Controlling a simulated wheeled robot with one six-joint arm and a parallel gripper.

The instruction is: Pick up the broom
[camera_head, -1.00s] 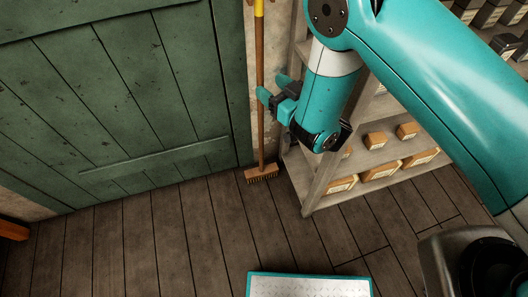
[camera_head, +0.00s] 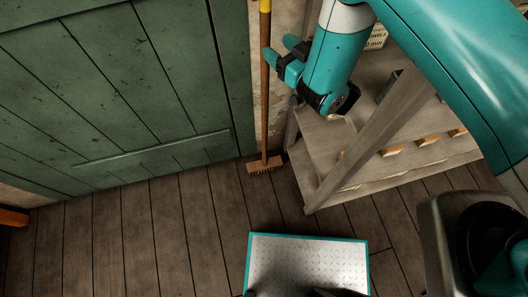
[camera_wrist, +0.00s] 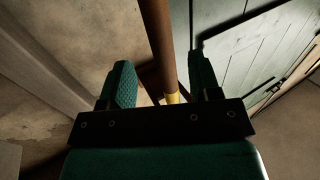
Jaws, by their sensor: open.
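The broom (camera_head: 264,110) stands upright against the wall beside the green door, its brush head (camera_head: 265,166) on the floor. Its thin wooden handle has a yellow part at the top edge of the head view. My gripper (camera_head: 279,49) is open at the upper handle, below the yellow part in the picture. In the wrist view the handle (camera_wrist: 157,40) runs between the two spread fingers of my gripper (camera_wrist: 163,78), with a gap on each side. A yellow part shows low between them, and the black gripper plate hides what lies beyond.
A wooden shelf (camera_head: 311,172) with boxes stands close right of the broom, under my arm. The green door (camera_head: 130,90) is to the left. A white, teal-edged plate (camera_head: 308,262) lies in front. The plank floor between is clear.

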